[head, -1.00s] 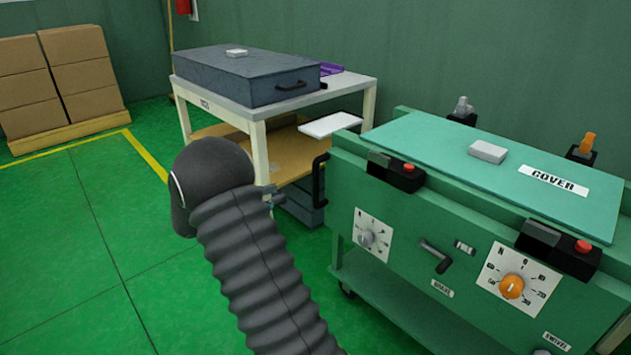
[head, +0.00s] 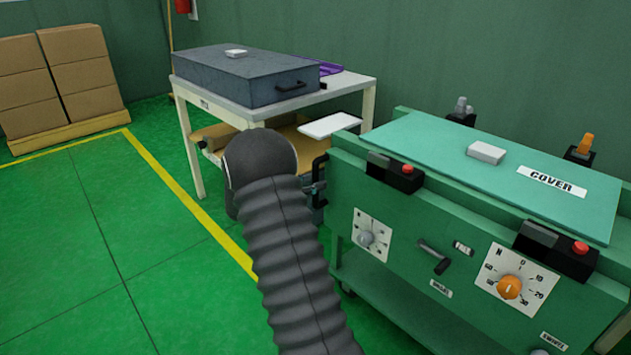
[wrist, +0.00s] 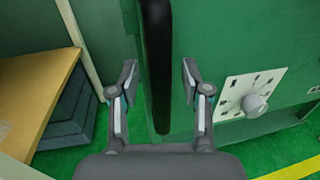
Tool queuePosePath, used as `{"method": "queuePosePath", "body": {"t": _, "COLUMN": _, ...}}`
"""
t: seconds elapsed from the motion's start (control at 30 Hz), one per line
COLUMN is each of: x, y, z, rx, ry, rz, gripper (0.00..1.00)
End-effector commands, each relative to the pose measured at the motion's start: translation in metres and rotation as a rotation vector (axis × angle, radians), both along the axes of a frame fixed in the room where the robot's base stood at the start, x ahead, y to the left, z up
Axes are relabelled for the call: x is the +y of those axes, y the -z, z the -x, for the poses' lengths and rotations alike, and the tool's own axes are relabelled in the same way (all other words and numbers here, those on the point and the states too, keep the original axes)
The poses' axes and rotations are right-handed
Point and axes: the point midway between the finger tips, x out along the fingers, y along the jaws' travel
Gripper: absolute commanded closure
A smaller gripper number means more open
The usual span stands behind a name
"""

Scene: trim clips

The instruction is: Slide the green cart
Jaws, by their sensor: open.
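The green cart (head: 400,225) stands at the right in the head view, with a cover on top and dials on its front. Its black handle (wrist: 157,65) runs upright through the wrist view. My gripper (wrist: 158,80) is open, with one finger on each side of the handle and visible gaps to it. In the head view my gripper (head: 316,185) is mostly hidden behind my arm, close to the cart's left end. The wrist view also shows the cart's side (wrist: 230,50) and a grey knob on a white dial (wrist: 255,104).
A white table (head: 345,88) with a dark grey case (head: 245,78) stands behind, left of the cart. Stacked boxes (head: 75,58) sit on a pallet at the far left. The green floor (head: 90,260) on the left is clear, with a yellow line (head: 170,185).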

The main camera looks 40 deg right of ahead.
Motion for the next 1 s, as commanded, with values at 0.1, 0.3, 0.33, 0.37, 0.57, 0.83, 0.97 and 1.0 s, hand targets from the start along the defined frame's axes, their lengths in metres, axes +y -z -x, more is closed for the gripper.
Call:
{"method": "queuePosePath", "body": {"t": 0.1, "x": -0.0055, "y": 0.0000, "z": 0.0011, "rx": 0.000, "ry": 0.001, "rz": 0.000, "gripper": 0.53}}
{"method": "queuePosePath", "body": {"t": 0.3, "x": -0.0064, "y": 0.0001, "z": 0.0011, "rx": 0.000, "ry": 0.001, "rz": -0.001, "gripper": 0.53}}
{"method": "queuePosePath", "body": {"t": 0.33, "x": -0.0064, "y": 0.0001, "z": 0.0011, "rx": 0.000, "ry": 0.001, "rz": -0.001, "gripper": 0.53}}
{"method": "queuePosePath", "body": {"t": 0.37, "x": -0.0063, "y": 0.0001, "z": 0.0010, "rx": 0.000, "ry": 0.000, "rz": -0.001, "gripper": 0.53}}
{"method": "queuePosePath", "body": {"t": 0.57, "x": -0.0061, "y": 0.0000, "z": 0.0009, "rx": 0.000, "ry": 0.000, "rz": -0.001, "gripper": 0.97}}
{"method": "queuePosePath", "body": {"t": 0.83, "x": -0.0060, "y": -0.0001, "z": 0.0009, "rx": 0.000, "ry": 0.000, "rz": -0.001, "gripper": 1.00}}
{"method": "queuePosePath", "body": {"t": 0.97, "x": -0.0058, "y": -0.0002, "z": 0.0006, "rx": -0.001, "ry": 0.000, "rz": 0.000, "gripper": 1.00}}
{"method": "queuePosePath", "body": {"t": 1.0, "x": -0.0055, "y": -0.0003, "z": 0.0004, "rx": -0.001, "ry": -0.001, "rz": 0.000, "gripper": 1.00}}
